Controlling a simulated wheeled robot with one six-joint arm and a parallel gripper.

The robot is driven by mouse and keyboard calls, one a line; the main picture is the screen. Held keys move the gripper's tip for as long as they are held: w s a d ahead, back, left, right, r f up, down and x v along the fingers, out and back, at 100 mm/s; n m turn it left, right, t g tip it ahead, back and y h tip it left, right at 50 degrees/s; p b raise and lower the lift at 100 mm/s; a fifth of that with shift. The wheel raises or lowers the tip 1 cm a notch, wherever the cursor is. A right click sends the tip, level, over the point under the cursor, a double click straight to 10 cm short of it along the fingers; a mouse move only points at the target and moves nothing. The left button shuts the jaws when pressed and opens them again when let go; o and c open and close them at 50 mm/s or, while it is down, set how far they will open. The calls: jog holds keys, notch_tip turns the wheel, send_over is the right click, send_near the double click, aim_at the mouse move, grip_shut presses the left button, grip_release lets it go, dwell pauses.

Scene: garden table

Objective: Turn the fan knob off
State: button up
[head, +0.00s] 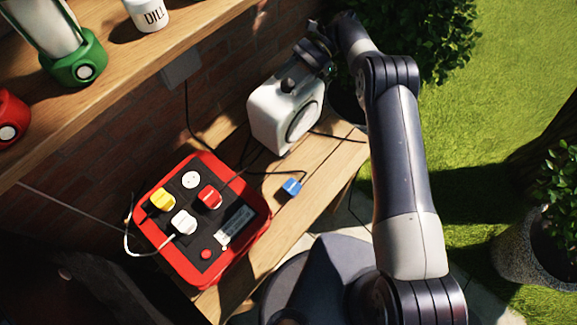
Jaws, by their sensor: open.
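A white boxy appliance with rounded corners, which looks like the fan (264,124), stands on the wooden table. A round dark-rimmed grille (302,121) is on its right-hand face. My gripper (290,83) is at the top of the fan, with my arm reaching in from the right and behind it. The fingers are open and point down at the fan's top, but are small and dark here. I cannot tell whether they touch it. The knob cannot be made out; the gripper may cover it.
A red power box (262,215) with yellow, white and red plugs lies on the table (325,160), with cables around it. A blue plug (291,187) lies nearby. A shelf (110,70) with green and red lanterns overhangs the left. A dark pot and bush stand behind the fan.

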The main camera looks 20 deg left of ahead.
aim_at(288, 84)
jog(key=shift+s+d+f+m+t+y+b, duration=0.2)
jog(key=shift+m+y+b, duration=0.25)
jog(key=shift+b, duration=1.55)
jog(key=shift+w+a+f+m+t+y+b, duration=0.1)
jog(key=shift+m+t+y+b, duration=0.35)
jog(key=shift+b, duration=1.5)
